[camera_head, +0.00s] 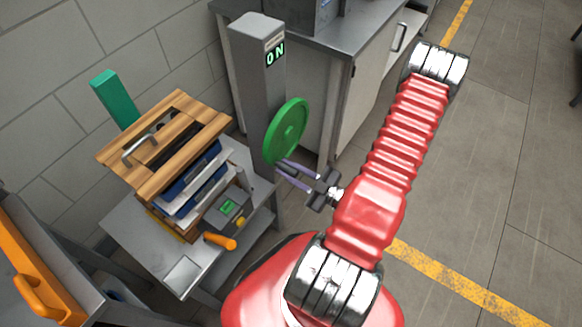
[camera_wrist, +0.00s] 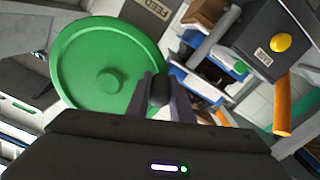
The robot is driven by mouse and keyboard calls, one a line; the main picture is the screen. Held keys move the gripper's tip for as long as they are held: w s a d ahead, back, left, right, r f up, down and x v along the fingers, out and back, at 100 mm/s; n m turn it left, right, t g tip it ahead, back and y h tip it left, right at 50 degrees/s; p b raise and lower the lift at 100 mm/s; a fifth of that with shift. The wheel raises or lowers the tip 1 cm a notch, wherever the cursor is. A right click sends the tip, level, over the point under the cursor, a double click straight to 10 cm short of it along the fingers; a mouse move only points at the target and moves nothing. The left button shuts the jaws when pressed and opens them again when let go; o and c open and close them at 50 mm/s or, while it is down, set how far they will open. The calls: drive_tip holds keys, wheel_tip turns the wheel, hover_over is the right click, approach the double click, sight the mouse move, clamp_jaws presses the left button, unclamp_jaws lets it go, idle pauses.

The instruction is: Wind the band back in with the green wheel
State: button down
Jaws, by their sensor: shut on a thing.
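The green wheel (camera_head: 287,131) is mounted on the side of a grey post (camera_head: 258,85) whose lit display reads "ON". In the wrist view the wheel (camera_wrist: 88,62) shows face-on with a round hub. My gripper (camera_head: 281,170) reaches the wheel's lower rim from the right. In the wrist view my gripper (camera_wrist: 160,92) is shut on the wheel's dark knob (camera_wrist: 160,88), one finger on each side. I cannot pick out the band in either view.
Left of the post, a grey stand (camera_head: 135,222) holds wooden and blue-and-white pieces, a grey box (camera_head: 226,212) with a yellow button, and an orange handle (camera_head: 219,241). A grey cabinet (camera_head: 350,70) stands behind. An orange item (camera_head: 40,265) is at far left. Floor at right is clear.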

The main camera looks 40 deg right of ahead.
drive_tip(key=shift+a, duration=0.1)
drive_tip(key=c, duration=1.6)
unclamp_jaws()
drive_tip(key=shift+o, duration=0.2)
drive_tip(key=shift+s, duration=0.2)
drive_tip(key=v, duration=1.3)
drive_tip(key=shift+s, duration=0.2)
